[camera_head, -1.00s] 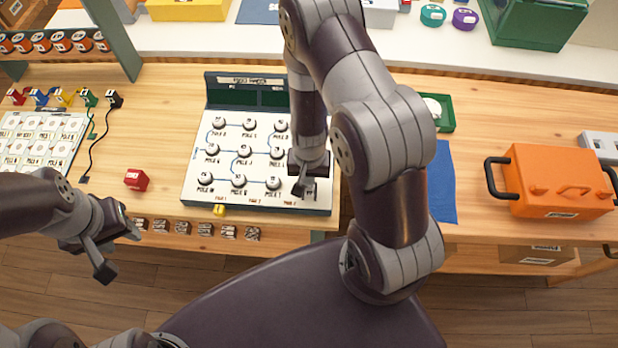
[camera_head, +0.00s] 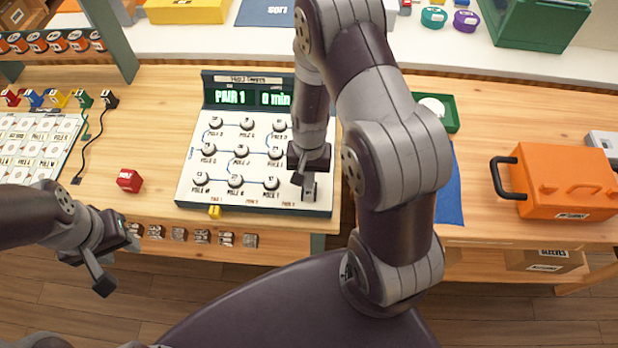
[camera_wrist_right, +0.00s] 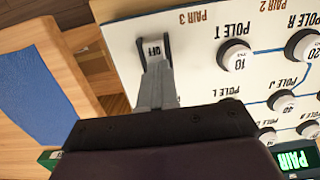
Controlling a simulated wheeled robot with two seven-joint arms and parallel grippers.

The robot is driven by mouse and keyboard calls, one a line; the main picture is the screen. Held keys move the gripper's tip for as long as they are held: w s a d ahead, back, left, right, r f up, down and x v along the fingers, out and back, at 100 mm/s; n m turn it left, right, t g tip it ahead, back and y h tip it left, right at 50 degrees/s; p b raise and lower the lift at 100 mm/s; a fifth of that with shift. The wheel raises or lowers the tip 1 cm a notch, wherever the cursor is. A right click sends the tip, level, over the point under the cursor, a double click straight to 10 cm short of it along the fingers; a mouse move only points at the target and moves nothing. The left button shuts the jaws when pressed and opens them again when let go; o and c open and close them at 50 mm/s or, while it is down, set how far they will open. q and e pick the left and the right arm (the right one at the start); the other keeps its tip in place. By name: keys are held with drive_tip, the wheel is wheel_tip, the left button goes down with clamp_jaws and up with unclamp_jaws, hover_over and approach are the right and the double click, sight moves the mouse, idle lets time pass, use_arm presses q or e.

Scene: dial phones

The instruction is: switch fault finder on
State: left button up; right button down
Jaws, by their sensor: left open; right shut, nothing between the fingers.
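The fault finder (camera_head: 188,190) is a white panel with several round pole knobs, on the wooden bench. Its upright display (camera_head: 233,97) is lit green and reads "PAIR 1" and "0 min". My right gripper (camera_head: 308,190) is shut and empty, with its fingertips at the switch at the panel's front right corner. In the right wrist view the switch (camera_wrist_right: 153,47) shows an "OFF" label, and the fingertips touch or nearly touch it. My left gripper (camera_head: 110,268) is open and empty, low in front of the bench edge at the left.
A blue cloth (camera_head: 449,190), a green tray (camera_head: 449,112) and an orange case (camera_head: 566,182) are to the right. My right arm hides the panel's right side.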

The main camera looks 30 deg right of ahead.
use_arm(q)
drive_tip(key=shift+d+f, duration=0.1)
drive_tip(key=shift+f, duration=0.05)
use_arm(e)
drive_tip(key=shift+s+a+f, duration=0.1)
drive_tip(key=shift+s+f, duration=0.5)
drive_tip(key=shift+s+a, duration=0.1)
drive_tip(key=shift+s, duration=0.15)
use_arm(q)
drive_tip(key=shift+w+d+p, duration=0.3)
drive_tip(key=shift+w, duration=0.1)
use_arm(e)
drive_tip(key=shift+s, duration=0.1)
drive_tip(key=shift+r, duration=0.15)
drive_tip(key=r+p, duration=0.1)
drive_tip(key=w+r+p, duration=0.1)
drive_tip(key=r+p, duration=0.1)
drive_tip(key=w+r+p, duration=0.1)
drive_tip(key=r, duration=0.1)
drive_tip(key=shift+p, duration=0.4)
use_arm(q)
drive_tip(key=r, duration=0.2)
drive_tip(key=r+b, duration=0.1)
drive_tip(key=r, duration=0.1)
drive_tip(key=shift+s, duration=0.3)
use_arm(e)
wheel_tip(320, 180, up, 10)
drive_tip(key=d, duration=0.1)
drive_tip(key=shift+w, duration=0.4)
